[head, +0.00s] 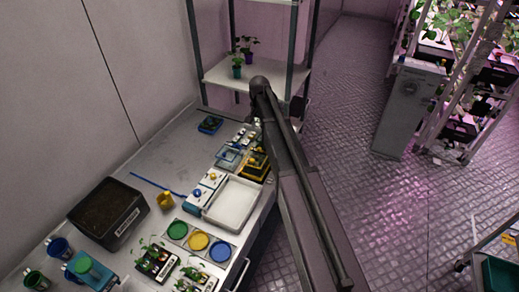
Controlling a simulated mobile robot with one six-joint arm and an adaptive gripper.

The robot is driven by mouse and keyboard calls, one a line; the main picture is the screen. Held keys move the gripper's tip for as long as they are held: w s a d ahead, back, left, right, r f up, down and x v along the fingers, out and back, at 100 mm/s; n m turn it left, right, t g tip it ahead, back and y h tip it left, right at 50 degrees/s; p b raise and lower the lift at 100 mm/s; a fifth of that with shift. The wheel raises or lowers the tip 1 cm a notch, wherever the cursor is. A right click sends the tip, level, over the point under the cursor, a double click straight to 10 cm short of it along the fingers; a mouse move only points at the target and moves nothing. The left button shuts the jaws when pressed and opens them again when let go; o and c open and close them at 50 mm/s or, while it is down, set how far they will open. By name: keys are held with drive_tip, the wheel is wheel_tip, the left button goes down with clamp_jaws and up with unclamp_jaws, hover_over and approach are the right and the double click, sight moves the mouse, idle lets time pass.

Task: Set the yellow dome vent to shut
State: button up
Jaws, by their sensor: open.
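A black and yellow box (255,166) stands on the bench beside my arm and may be the yellow dome. Its vent is too small to make out, so I cannot tell its setting. Left of it is a clear-topped blue box (229,156), perhaps another dome. My arm crosses the picture from the lower right up to a joint in front of the shelf. My gripper cannot be made out; it is hidden behind the arm or out of sight.
A white tray (232,204), a panel (178,246) with green, yellow and blue discs, a black soil bin (83,219) and a yellow cup (166,201) stand on the bench. A shelf rack (218,74) is behind.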

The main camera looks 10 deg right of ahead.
sight(259, 149)
drive_tip(key=shift+f+b, duration=5.65)
drive_tip(key=shift+f, duration=0.3)
